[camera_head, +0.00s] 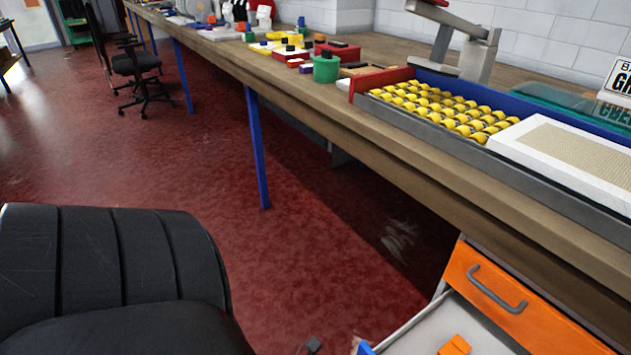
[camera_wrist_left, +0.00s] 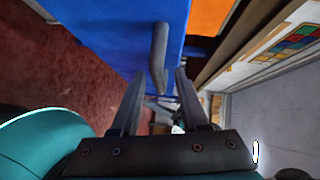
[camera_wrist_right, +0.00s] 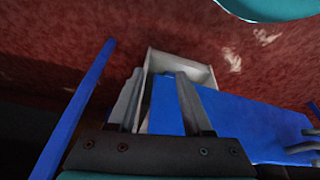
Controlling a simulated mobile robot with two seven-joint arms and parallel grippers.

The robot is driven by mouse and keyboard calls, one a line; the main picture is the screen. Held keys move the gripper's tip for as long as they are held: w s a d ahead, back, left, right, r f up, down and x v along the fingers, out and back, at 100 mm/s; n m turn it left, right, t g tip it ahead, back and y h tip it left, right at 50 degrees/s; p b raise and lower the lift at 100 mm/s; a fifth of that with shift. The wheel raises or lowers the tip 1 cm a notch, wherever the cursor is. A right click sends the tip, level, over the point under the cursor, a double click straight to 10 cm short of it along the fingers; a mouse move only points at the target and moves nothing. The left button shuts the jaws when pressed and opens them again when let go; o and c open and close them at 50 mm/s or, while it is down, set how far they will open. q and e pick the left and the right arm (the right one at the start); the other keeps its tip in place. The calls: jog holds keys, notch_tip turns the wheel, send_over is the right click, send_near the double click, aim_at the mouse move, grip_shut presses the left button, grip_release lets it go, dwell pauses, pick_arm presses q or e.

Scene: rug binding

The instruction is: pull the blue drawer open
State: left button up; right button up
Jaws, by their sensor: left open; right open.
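The blue drawer's front (camera_wrist_left: 115,35) fills much of the left wrist view, with its grey bar handle (camera_wrist_left: 160,50). My left gripper (camera_wrist_left: 160,82) is open, and the handle's near end shows between its fingertips. In the right wrist view the blue front (camera_wrist_right: 240,115) and its handle (camera_wrist_right: 303,147) show beside the drawer's pale open box (camera_wrist_right: 200,68). My right gripper (camera_wrist_right: 160,75) is open, with part of the blue front between its fingers; contact cannot be told. In the head view the drawer stands out, with only a blue corner (camera_head: 364,348) of its front showing.
An orange drawer (camera_head: 500,300) with a grey handle is above it, under the long workbench (camera_head: 420,165). An orange block (camera_head: 455,345) lies in the open drawer. A black chair (camera_head: 110,270) stands at the left.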

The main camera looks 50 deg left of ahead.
pick_arm(q)
jog(key=p+v, duration=0.2)
jog(key=v, duration=1.3)
pick_arm(e)
jog(key=shift+g, duration=0.4)
jog(key=f, duration=0.1)
jog(key=s+f, duration=0.1)
jog(key=f, duration=0.1)
jog(key=s+f, duration=0.1)
jog(key=shift+d+f, duration=0.2)
